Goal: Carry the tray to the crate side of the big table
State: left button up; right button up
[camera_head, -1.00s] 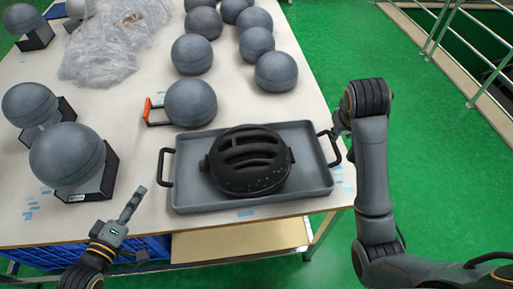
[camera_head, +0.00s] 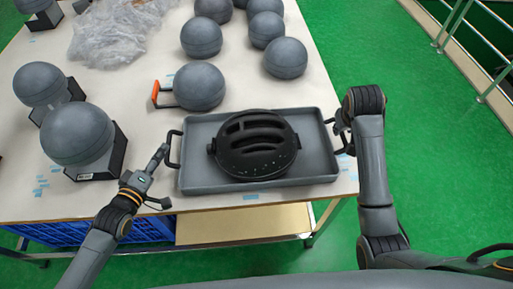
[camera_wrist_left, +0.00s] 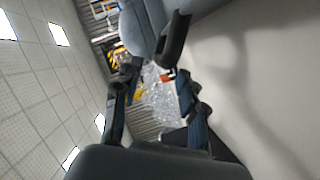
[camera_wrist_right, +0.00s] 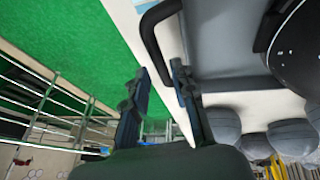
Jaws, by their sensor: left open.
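The grey tray (camera_head: 190,181) lies on the big table (camera_head: 150,105) near its front right corner and carries a black slotted, rounded object (camera_head: 255,145). Its black left handle (camera_head: 171,150) and right handle (camera_head: 341,138) stick out at the sides. My left gripper (camera_head: 163,156) is open just beside the left handle; in the left wrist view the handle (camera_wrist_left: 175,40) shows ahead of the fingers, near one fingertip. My right gripper (camera_wrist_right: 160,68) has its fingers apart at the right handle (camera_wrist_right: 148,32), part of which runs between the fingertips. Firm contact cannot be seen.
Several grey balls, such as one (camera_head: 199,86) behind the tray, stand on the table. Two on dark stands (camera_head: 100,160) are at left. Crumpled clear plastic (camera_head: 115,35) lies at the back. A blue crate (camera_head: 135,232) shows below the table. Green floor (camera_head: 420,120) is clear at right.

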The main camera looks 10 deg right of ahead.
pick_arm(q)
jog(key=x, duration=0.5)
pick_arm(e)
jog(key=x, duration=0.5)
pick_arm(q)
jog(key=c, duration=0.5)
pick_arm(e)
jog(key=shift+r, duration=0.1)
jog(key=c, duration=0.5)
pick_arm(q)
jog(key=shift+s, duration=0.1)
grip_shut()
pick_arm(e)
grip_shut()
pick_arm(q)
jog(key=shift+r, duration=0.2)
pick_arm(e)
jog(key=shift+r, duration=0.15)
